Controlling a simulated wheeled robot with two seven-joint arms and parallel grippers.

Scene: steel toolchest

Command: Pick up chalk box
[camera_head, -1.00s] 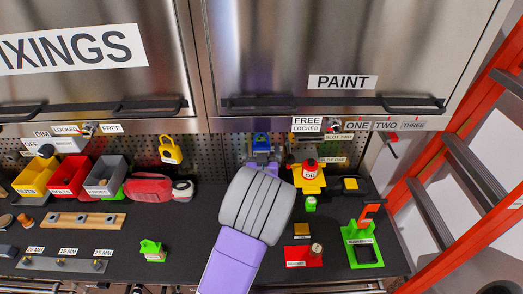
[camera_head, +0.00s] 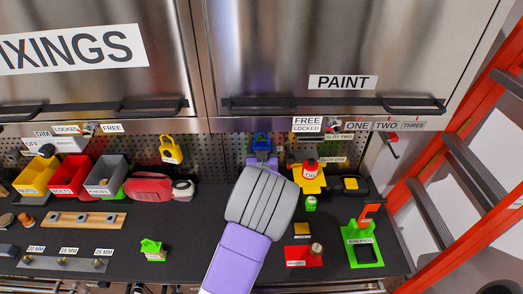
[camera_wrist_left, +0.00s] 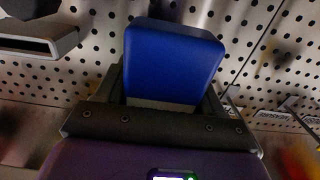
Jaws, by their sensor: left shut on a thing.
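The chalk box is a blue block (camera_wrist_left: 173,62) with rounded edges, large in the left wrist view. My left gripper (camera_wrist_left: 165,100) is shut on it, with a dark finger on each side of its lower part. In the head view the blue box (camera_head: 262,140) shows small at the tip of my left gripper (camera_head: 262,153), in front of the perforated back panel. My grey wrist hides part of the bench below it. Whether the box touches a surface I cannot tell. My right gripper is not in view.
Steel cabinet doors (camera_head: 345,50) hang above.

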